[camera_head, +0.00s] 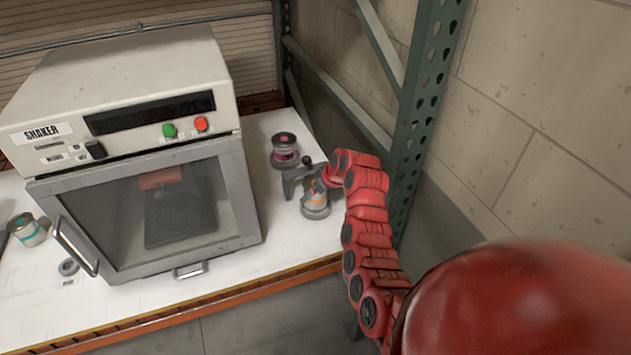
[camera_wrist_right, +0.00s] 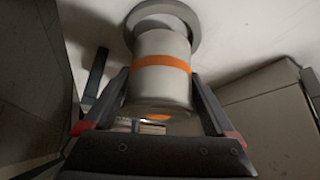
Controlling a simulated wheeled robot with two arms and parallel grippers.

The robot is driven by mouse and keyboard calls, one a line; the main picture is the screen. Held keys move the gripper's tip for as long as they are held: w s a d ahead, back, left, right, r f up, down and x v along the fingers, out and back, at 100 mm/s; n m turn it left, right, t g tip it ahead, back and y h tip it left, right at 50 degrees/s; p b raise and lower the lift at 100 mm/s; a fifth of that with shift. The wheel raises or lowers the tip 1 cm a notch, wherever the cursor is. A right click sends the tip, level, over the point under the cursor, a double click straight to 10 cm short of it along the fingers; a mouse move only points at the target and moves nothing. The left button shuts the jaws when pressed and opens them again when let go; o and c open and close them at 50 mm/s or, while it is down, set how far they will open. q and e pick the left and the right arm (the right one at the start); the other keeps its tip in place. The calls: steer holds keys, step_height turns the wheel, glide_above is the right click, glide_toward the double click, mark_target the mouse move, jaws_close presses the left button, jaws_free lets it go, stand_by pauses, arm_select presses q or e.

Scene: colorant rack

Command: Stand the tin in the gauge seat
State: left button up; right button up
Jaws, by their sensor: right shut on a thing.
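The tin (camera_head: 316,198), grey with an orange band, is near the right end of the white shelf, and it also shows in the right wrist view (camera_wrist_right: 162,75). My right gripper (camera_wrist_right: 162,108) is shut on it, with one finger on each side. A pale grey ring-shaped seat (camera_wrist_right: 186,14) lies at the tin's far end, partly hidden by it. In the head view a round grey base (camera_head: 316,213) shows under the tin. I cannot tell whether the tin rests in the seat or hangs just above it. My left gripper is not in view.
A large shaker (camera_head: 120,120) stands left of the tin. A tin with a pink band (camera_head: 285,152) stands behind. A green rack post (camera_head: 425,100) rises at the right.

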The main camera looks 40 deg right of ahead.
steer(key=shift+s+f+p, duration=0.1)
steer(key=shift+f+p, duration=0.35)
steer(key=shift+f, duration=0.75)
steer(key=shift+f, duration=0.1)
